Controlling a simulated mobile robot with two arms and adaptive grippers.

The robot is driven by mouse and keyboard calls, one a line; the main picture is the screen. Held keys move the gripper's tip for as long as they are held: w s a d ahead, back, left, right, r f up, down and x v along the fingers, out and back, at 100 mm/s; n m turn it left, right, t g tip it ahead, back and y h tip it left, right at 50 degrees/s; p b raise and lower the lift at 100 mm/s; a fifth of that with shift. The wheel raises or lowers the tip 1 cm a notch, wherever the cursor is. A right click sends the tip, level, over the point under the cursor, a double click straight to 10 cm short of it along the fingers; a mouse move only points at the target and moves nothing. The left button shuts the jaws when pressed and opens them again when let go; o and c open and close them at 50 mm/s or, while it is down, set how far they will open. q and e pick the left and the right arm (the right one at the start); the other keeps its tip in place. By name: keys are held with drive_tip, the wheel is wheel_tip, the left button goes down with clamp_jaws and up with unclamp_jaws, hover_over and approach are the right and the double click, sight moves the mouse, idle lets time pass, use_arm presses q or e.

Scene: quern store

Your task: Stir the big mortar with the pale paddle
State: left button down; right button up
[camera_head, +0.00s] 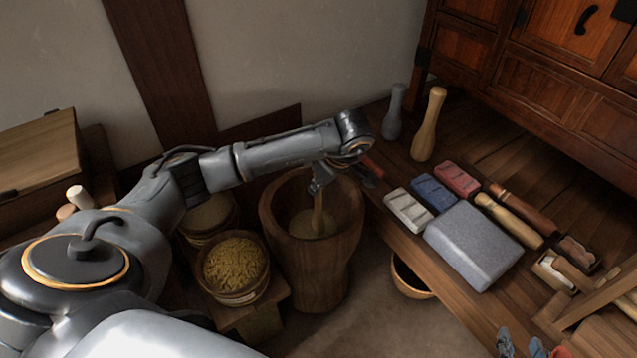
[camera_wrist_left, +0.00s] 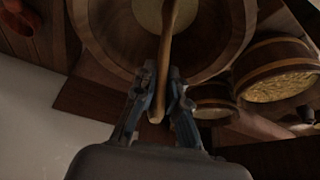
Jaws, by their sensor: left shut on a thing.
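The big mortar (camera_head: 312,250) is a tall, dark wooden vessel standing on the floor in the middle of the head view. Some pale contents (camera_head: 302,227) show in its bottom. My left gripper (camera_head: 320,186) is above the mortar's opening, shut on the pale paddle (camera_head: 318,212). The paddle hangs down into the mortar, and its lower end meets the pale contents. In the left wrist view the paddle (camera_wrist_left: 168,45) passes between the fingers of the left gripper (camera_wrist_left: 166,85), with the mortar's rim (camera_wrist_left: 99,40) beyond. My right gripper is not in view.
A tub of yellow grain (camera_head: 235,265) stands left of the mortar, with another tub behind it. On the wooden platform at right are a grey stone block (camera_head: 472,245), several coloured blocks and two upright pestles (camera_head: 428,125). A bowl (camera_head: 410,278) sits below the platform's edge.

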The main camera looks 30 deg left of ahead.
use_arm(q)
wheel_tip(320, 180, down, 2)
drive_tip(key=shift+f+b, duration=0.1)
drive_tip(key=shift+b, duration=0.5)
drive_tip(key=shift+f, duration=0.2)
use_arm(e)
drive_tip(key=w+a+r+t+y, duration=0.1)
drive_tip(key=w+r+t, duration=0.2)
drive_tip(key=r, duration=0.3)
drive_tip(key=shift+a+t, duration=0.4)
drive_tip(key=shift+t, duration=0.1)
drive_tip(key=shift+w+r, duration=0.1)
